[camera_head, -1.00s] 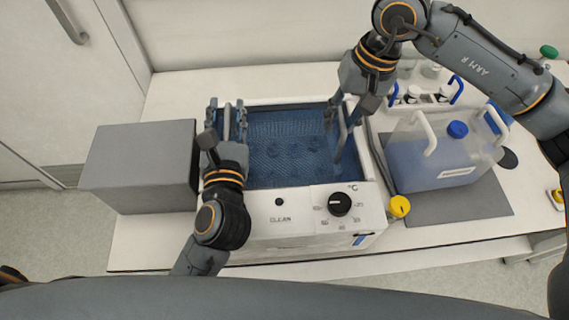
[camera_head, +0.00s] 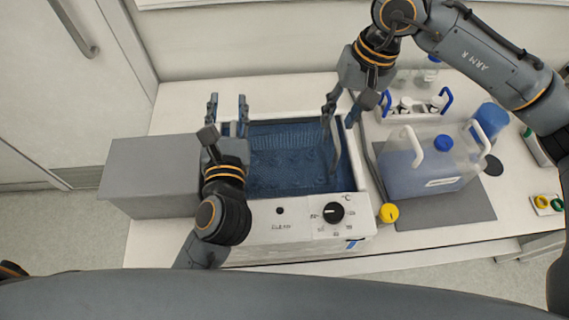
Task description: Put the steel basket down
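The steel basket (camera_head: 285,152) sits down inside the bath of the white cleaner (camera_head: 300,222). Its mesh floor shows through blue liquid, and its sides are partly hidden by my grippers. My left gripper (camera_head: 228,104) is at the bath's left side, its two fingers spread apart and pointing away from me, with nothing visible held between the tips. My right gripper (camera_head: 340,108) points down at the bath's right side, near the basket's right end. Its fingers look apart, and nothing is clearly gripped.
A grey box (camera_head: 150,178) stands left of the cleaner. To the right, a jug of blue liquid (camera_head: 425,172) stands on a grey mat (camera_head: 450,212), with a yellow cap (camera_head: 388,213) near its edge. A bottle carrier (camera_head: 415,108) with blue handles stands behind the jug.

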